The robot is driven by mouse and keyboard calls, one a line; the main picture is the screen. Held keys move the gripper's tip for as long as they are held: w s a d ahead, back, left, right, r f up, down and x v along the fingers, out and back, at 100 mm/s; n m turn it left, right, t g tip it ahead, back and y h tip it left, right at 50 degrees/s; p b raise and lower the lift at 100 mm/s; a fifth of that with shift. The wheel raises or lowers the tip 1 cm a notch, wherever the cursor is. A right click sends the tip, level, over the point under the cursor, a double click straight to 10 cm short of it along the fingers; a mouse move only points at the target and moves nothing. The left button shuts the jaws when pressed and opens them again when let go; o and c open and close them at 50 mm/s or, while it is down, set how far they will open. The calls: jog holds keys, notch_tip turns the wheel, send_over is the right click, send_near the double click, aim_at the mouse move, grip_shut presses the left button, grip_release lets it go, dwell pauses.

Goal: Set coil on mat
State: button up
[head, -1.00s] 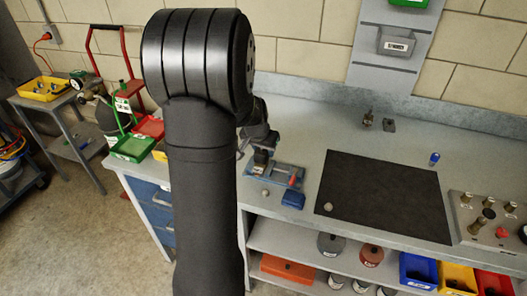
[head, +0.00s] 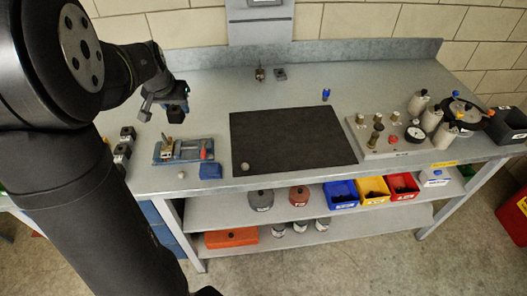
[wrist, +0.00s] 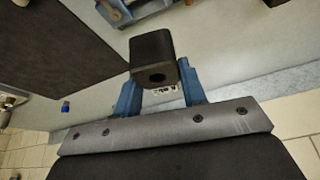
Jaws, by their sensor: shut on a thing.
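My gripper (head: 176,97) is shut on the coil, a dark block with a round hole in its end. The coil (wrist: 153,58) shows between the blue fingers in the wrist view. In the head view the coil (head: 176,115) hangs under the gripper, above the bench behind the blue fixture and apart from it. The mat (head: 300,135) is a flat black rectangle on the bench, to the right of the gripper. It also shows at the upper left of the wrist view (wrist: 60,45).
A blue fixture (head: 185,151) with a brass stem stands below the gripper. A small pale round object (head: 245,167) lies on the mat's front left corner. A blue bottle (head: 326,94) stands behind the mat, and a gauge panel (head: 388,138) to its right. Most of the mat is clear.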

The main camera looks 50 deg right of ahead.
jog(key=s+d+f+m+g, duration=0.15)
jog(key=s+d, duration=0.25)
jog(key=s, duration=0.7)
jog(key=s+d+f+m+h, duration=0.1)
jog(key=s+d+m, duration=0.25)
jog(key=s, duration=0.85)
jog(key=s+d+f+m+g, duration=0.15)
jog(key=s+d, duration=0.35)
jog(key=s, duration=0.6)
jog(key=w+f, duration=0.2)
jog(key=w, duration=0.1)
jog(key=w+d+f, duration=0.1)
jog(key=w, duration=0.3)
jog(key=w+f, duration=0.2)
jog(key=w, duration=0.2)
jog(key=shift+d+f, duration=0.15)
jog(key=shift+f, duration=2.25)
jog(key=shift+f, duration=0.2)
jog(key=o, duration=1.1)
